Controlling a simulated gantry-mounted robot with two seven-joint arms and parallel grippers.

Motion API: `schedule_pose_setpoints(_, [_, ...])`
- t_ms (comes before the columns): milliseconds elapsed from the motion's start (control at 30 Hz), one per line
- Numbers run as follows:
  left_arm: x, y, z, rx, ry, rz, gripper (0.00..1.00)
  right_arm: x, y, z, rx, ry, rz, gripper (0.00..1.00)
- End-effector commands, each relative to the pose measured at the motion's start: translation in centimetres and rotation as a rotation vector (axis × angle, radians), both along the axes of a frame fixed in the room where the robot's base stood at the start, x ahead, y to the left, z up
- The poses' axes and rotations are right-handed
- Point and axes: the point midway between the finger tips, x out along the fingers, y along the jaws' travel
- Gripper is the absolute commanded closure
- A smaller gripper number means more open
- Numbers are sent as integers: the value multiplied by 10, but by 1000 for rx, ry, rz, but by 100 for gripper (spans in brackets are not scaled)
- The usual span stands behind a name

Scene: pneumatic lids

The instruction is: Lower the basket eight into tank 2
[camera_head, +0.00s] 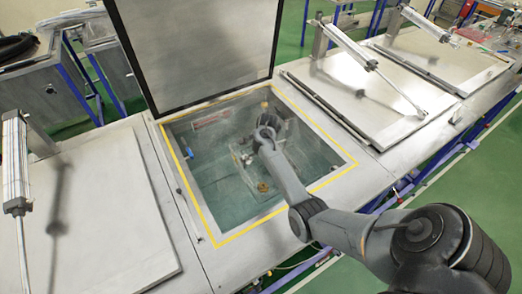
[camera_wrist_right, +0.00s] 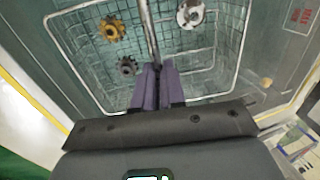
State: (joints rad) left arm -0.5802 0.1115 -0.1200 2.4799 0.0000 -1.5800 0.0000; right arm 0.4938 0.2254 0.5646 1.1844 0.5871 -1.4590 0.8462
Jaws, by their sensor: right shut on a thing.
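The open tank (camera_head: 205,200) has a yellow-edged rim and greenish water or glass-like walls inside. Its lid (camera_head: 200,45) stands raised at the back. The wire basket (camera_head: 240,158) is inside the tank opening, partly hidden by my right arm. In the right wrist view the basket (camera_wrist_right: 205,62) holds a gold gear (camera_wrist_right: 112,28), a dark gear (camera_wrist_right: 127,66) and a silver part (camera_wrist_right: 190,13). My right gripper (camera_wrist_right: 157,68) has its purple fingers shut on the basket's upright metal handle (camera_wrist_right: 150,35). I cannot tell whether the basket touches the tank floor. My left gripper is not in view.
Closed lids lie on both sides, one at the left (camera_head: 90,225) and one at the right (camera_head: 355,95), each with a pneumatic cylinder. A small blue item (camera_head: 190,152) is at the tank's left wall. Green floor shows beyond.

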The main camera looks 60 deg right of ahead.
Motion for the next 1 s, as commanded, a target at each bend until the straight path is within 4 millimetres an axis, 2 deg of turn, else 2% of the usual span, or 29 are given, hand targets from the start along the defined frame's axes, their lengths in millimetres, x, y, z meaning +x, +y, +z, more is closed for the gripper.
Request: schedule_pose_setpoints(1000, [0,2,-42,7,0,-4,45,2,-1,-66,-4,-5,0,100])
